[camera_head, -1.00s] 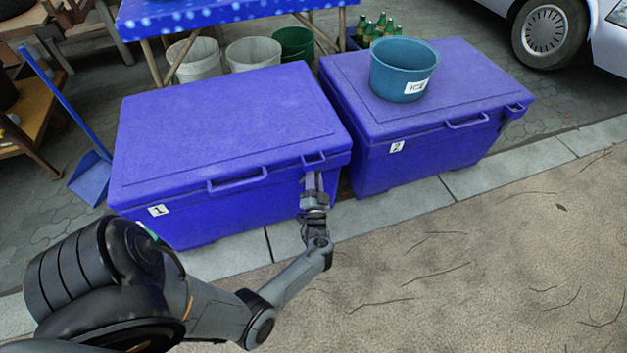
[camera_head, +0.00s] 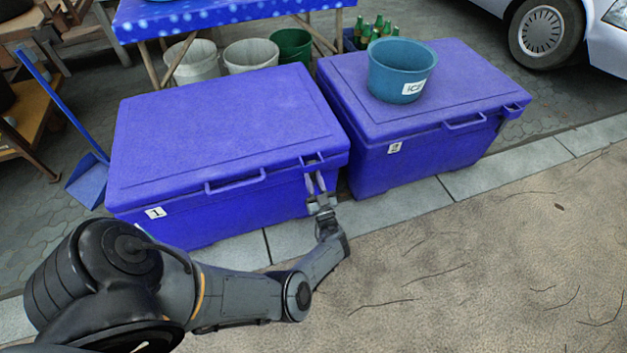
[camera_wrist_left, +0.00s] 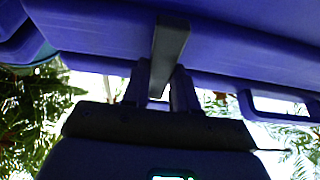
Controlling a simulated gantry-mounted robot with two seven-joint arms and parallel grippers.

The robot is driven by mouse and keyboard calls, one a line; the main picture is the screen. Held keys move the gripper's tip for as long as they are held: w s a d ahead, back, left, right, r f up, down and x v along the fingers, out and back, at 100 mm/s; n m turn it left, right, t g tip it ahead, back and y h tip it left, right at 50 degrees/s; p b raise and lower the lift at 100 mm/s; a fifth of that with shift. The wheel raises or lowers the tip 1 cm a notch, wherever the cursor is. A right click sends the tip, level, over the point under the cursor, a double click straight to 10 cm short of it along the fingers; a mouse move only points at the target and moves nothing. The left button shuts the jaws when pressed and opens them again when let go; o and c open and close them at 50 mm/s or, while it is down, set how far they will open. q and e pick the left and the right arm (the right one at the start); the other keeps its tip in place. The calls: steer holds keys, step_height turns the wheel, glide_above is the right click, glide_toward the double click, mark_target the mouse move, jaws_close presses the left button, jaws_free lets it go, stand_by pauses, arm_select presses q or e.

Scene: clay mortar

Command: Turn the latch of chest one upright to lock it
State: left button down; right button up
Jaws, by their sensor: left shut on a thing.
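Chest one (camera_head: 215,130) is a closed blue cooler with a white "1" label (camera_head: 155,212) on its front. Its latch (camera_head: 313,163) is at the right end of the front lid edge, mostly hidden by my fingers in the head view. In the left wrist view the latch (camera_wrist_left: 170,45) is a dark bar sticking out from under the blue lid edge, with its end between the fingers. My left gripper (camera_head: 315,183) reaches up to it from the front, shut on it; its fingers also show in the left wrist view (camera_wrist_left: 160,88). My right gripper is not in view.
Chest two (camera_head: 420,160) stands close on the right, with a teal ice bucket (camera_head: 391,78) on its lid. Chest one's front handle (camera_head: 236,184) sticks out left of the latch. The pavement (camera_head: 450,270) in front is clear.

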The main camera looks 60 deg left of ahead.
arm_select(q)
steer(key=shift+r+n, duration=0.15)
steer(key=shift+n, duration=0.25)
steer(key=c, duration=0.9)
jaws_free()
steer(key=shift+w+a, duration=0.1)
steer(key=shift+a, duration=0.05)
steer(key=v, duration=1)
steer(key=shift+d+f, duration=0.25)
steer(key=shift+d, duration=0.1)
